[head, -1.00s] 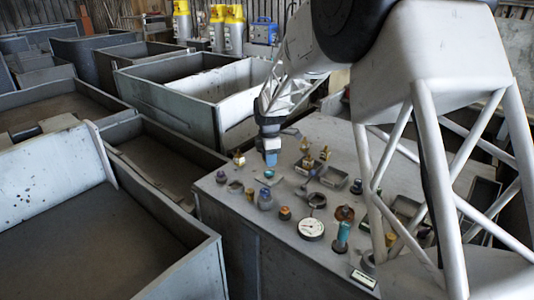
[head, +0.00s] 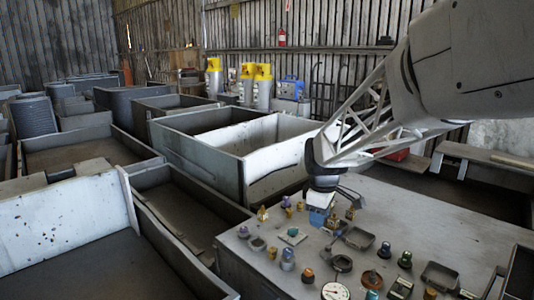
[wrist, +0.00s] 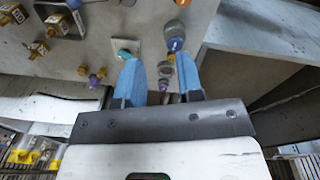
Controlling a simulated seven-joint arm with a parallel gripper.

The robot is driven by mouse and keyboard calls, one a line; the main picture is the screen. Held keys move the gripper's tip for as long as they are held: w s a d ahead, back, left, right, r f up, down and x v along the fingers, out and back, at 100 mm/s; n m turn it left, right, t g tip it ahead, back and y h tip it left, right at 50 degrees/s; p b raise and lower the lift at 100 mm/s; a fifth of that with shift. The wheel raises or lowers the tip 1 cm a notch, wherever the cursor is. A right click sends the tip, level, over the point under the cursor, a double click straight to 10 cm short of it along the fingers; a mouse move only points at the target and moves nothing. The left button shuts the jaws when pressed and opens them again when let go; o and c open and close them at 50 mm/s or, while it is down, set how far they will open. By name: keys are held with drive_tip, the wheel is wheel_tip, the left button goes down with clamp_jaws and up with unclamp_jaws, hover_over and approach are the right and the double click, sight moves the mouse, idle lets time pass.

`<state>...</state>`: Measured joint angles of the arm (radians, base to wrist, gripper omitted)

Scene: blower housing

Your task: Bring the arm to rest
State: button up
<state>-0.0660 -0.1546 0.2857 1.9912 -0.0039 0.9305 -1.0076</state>
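My gripper (head: 319,216) is above the far left part of the grey table (head: 440,222) in the head view, pointing down. In the wrist view my gripper (wrist: 160,72) shows two blue fingers spread apart, with a clear gap and nothing held. The small parts seen past the fingers appear to be on the tabletop, apart from the fingers. My white lattice arm reaches from the upper right of the head view to the gripper. The exact height of the fingertips above the table is hard to tell.
Several small fittings stand on the table, including a dial gauge (head: 335,291) and a blue-grey knobbed part (head: 287,259). Large open metal bins (head: 190,150) fill the left. Yellow-topped cylinders (head: 263,85) and a blue box (head: 291,88) stand behind. A bench (head: 485,160) is at right.

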drive_tip(key=s+d+m, duration=0.2)
drive_tip(key=s+m, duration=0.4)
drive_tip(key=s, duration=1)
drive_tip(key=s+d+r+m+t, duration=0.1)
drive_tip(key=s+m, duration=0.5)
drive_tip(key=s, duration=0.9)
drive_tip(key=shift+s+d+r+m+t, duration=0.2)
drive_tip(key=shift+s+d+m+t, duration=0.15)
drive_tip(key=shift+d, duration=0.35)
